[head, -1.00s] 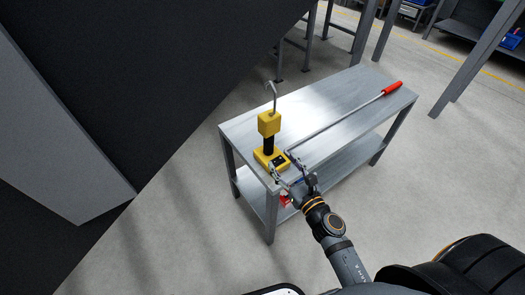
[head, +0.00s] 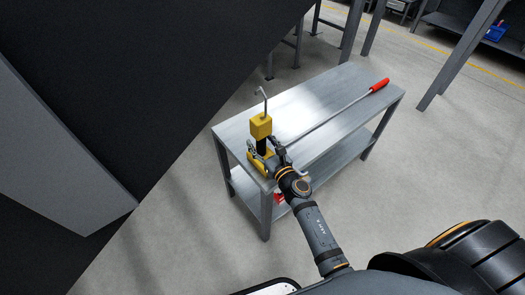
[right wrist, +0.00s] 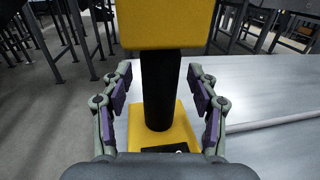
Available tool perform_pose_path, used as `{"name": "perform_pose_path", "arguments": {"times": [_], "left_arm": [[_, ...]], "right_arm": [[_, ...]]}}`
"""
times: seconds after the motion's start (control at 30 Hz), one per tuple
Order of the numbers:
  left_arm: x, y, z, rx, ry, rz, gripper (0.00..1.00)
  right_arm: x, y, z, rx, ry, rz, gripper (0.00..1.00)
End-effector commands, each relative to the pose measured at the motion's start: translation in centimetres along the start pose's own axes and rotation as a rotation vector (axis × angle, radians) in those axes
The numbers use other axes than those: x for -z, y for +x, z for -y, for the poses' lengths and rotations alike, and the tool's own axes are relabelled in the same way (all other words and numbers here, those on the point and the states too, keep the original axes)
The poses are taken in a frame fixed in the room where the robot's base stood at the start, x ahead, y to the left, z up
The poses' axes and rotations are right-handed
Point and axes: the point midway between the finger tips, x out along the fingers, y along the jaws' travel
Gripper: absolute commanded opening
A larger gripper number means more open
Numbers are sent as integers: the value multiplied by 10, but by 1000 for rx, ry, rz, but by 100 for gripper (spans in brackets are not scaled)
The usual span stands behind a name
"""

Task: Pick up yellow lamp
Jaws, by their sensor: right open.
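The yellow lamp (head: 261,128) stands upright at the near left end of a grey metal table (head: 315,97). It has a yellow square base, a black neck, a yellow block head and a metal hook on top. My right gripper (head: 262,150) is at the lamp, low on its neck. In the right wrist view the fingers of this gripper (right wrist: 160,92) are open, one on each side of the black neck (right wrist: 160,90), with a gap on both sides. The arm hides part of the base in the head view. My left gripper is not in view.
A metal bar with a red handle (head: 379,85) lies on the table, to the right of the lamp. A red item (head: 279,198) shows on the lower shelf. A large dark panel (head: 130,80) fills the left of the head view.

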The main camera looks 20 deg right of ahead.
Motion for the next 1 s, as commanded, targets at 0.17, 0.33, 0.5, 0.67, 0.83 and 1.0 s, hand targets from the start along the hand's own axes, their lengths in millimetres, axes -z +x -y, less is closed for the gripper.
{"name": "perform_pose_path", "arguments": {"times": [0.17, 0.33, 0.5, 0.67, 0.83, 1.0], "left_arm": [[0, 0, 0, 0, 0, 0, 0], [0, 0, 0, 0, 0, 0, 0], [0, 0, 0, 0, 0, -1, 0], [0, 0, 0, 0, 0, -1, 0], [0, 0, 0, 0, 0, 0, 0], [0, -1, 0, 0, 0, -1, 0]], "right_arm": [[1, 0, 0, 0, 0, -1, 60], [0, 0, 0, 0, 0, 0, 37], [0, 0, 0, 0, 0, 0, 14], [0, 0, 0, 0, 1, 0, 0], [-1, 0, 0, 0, 0, 2, 0], [-2, 0, 0, 0, 0, 2, 0]]}}
